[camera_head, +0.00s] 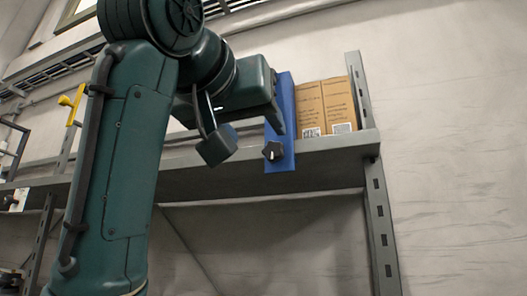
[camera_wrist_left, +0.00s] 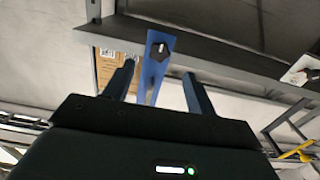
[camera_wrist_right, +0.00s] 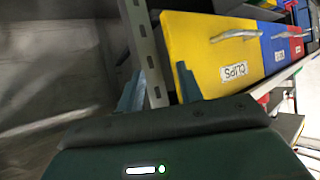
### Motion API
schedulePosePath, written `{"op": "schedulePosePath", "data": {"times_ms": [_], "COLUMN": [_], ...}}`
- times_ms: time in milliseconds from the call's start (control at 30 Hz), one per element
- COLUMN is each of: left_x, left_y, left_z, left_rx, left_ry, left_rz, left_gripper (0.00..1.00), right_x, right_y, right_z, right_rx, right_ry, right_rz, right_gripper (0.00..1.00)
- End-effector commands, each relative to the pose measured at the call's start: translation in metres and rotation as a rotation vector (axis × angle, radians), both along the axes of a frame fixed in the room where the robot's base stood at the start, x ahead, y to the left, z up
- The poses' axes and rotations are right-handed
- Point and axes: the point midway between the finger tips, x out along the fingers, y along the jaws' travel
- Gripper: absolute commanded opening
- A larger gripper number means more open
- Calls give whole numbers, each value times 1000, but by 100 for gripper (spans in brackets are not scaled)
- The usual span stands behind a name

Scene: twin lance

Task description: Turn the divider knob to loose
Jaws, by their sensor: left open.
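The blue divider (camera_head: 284,100) stands upright at the shelf's front edge, left of two cardboard boxes. Its black lobed knob (camera_head: 272,151) sits low on its front face, with a small pale mark whose setting I cannot read. My left gripper (camera_head: 250,135) is open and empty in front of the shelf, up and left of the knob. In the left wrist view the divider (camera_wrist_left: 154,78) and knob (camera_wrist_left: 160,50) show beyond and between the spread fingers (camera_wrist_left: 158,80), apart from them. My right gripper (camera_wrist_right: 157,88) is open and empty, away from the divider.
The boxes (camera_head: 326,105) stand between the divider and the perforated shelf post (camera_head: 378,215). The grey shelf (camera_head: 325,146) runs left behind my arm. In the right wrist view a grey post (camera_wrist_right: 146,50) and yellow CLIPS drawer (camera_wrist_right: 210,55) lie close beyond the fingers.

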Motion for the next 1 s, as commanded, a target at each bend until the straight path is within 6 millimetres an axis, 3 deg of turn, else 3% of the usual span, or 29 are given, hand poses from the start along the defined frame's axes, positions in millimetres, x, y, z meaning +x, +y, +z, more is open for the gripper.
{"op": "schedulePosePath", "data": {"times_ms": [100, 300, 1000], "left_x": [-23, -45, -48], "left_y": [8, 15, 16], "left_z": [-2, 0, 0], "left_rx": [-1, 0, -1], "left_ry": [-3, -1, 1], "left_rz": [0, 1, 0], "left_gripper": [56, 56, 56], "right_x": [0, -1, 1], "right_y": [3, 6, 4], "right_z": [-3, -5, -4], "right_rx": [10, 25, 32], "right_ry": [-11, -10, -10], "right_rz": [11, 13, -3], "right_gripper": [36, 36, 36]}}
